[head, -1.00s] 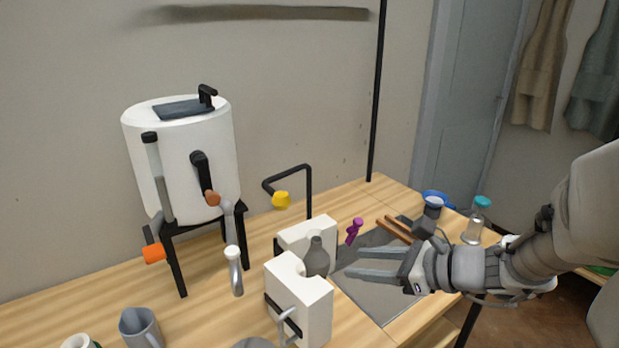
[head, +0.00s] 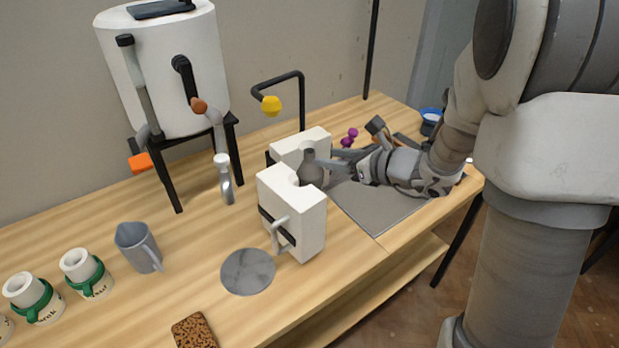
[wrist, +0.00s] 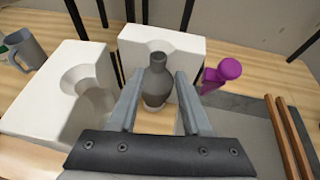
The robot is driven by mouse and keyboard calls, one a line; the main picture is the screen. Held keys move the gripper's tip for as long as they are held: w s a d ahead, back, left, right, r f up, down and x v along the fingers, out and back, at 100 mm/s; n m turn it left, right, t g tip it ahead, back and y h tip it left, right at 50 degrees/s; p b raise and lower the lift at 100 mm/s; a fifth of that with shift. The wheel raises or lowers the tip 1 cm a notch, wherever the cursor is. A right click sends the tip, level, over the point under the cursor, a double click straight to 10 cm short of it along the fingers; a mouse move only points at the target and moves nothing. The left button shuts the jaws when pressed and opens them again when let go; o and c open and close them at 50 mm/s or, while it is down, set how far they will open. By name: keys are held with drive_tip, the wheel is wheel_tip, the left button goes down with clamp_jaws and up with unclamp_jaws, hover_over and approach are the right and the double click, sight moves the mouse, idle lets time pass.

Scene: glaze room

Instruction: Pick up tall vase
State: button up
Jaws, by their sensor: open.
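The tall vase (head: 312,170) is dark grey with a narrow neck and stands upright between two white mould halves, the front one (head: 305,222) and the back one (head: 300,145). In the wrist view the vase (wrist: 156,80) stands ahead of and partly between the fingers of my gripper (wrist: 155,92). My gripper is open, with one finger on each side of the vase's lower body and a gap visible on the right. In the head view my gripper (head: 338,166) reaches the vase from the right; the fingertips are partly hard to see.
A grey slab (head: 375,212) lies under my arm. A purple tool (wrist: 220,76) stands to the right of the vase, with brown sticks (wrist: 285,130) further right. A white tank (head: 165,70), a grey jug (head: 138,246) and a round grey disc (head: 248,272) are to the left.

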sight(314, 156)
drive_tip(key=x, duration=0.5)
drive_tip(key=shift+a+f+b, duration=0.15)
drive_tip(key=shift+b, duration=0.15)
drive_tip(key=shift+s, duration=0.1)
clamp_jaws()
